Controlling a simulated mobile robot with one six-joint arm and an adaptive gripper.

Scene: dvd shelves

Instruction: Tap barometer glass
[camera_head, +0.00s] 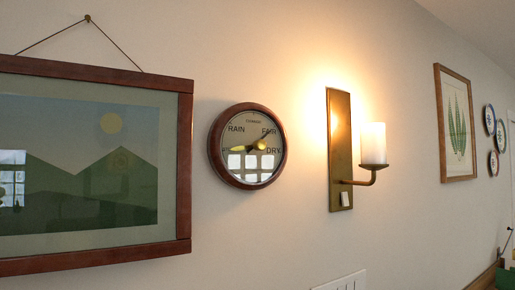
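A round barometer (283,150) hangs on the wall, left of the middle of the head view. It has a dark reddish-brown wooden rim and a pale dial marked RAIN, FAIR and DRY. A dark hand on the dial points up and to the right, near FAIR. The barometer glass (246,134) carries bright window reflections across its lower half and small yellow glints near the centre. Nothing touches the glass. My gripper is not in view, so its distance from the barometer does not show.
A wood-framed mountain picture (186,160) hangs close on the left. A lit brass wall lamp (340,150) with a candle-like shade (373,143) juts out on the right. A framed fern print (441,125) and small plates (490,120) hang farther right. A white wall plate (342,283) sits below.

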